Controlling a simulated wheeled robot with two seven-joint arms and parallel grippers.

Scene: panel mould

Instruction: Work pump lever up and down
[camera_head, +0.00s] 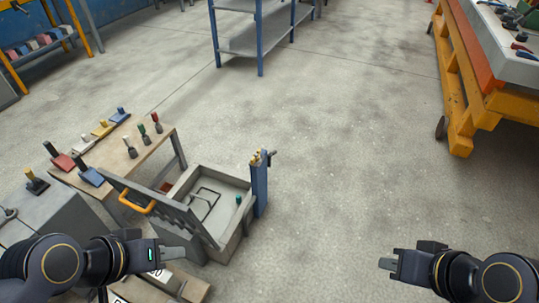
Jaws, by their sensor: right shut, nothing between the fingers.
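A narrow blue post (259,187) stands upright at the right side of a grey open mould (232,236). Small yellow and dark fittings (264,157) sit at its top; I cannot tell for sure which part is the pump lever. My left gripper (184,254) is low in the view, in front of the mould's left part and apart from the post; whether its fingers are open is unclear. My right gripper (385,264) is shut and empty over bare floor, well to the right of the post.
The mould's ribbed grey lid (165,208) stands tilted open with an orange handle (138,204). A wooden bench (118,160) with coloured hand tools is at left. A blue shelf (260,38) and yellow-framed table (466,95) stand farther back. The floor right of the post is clear.

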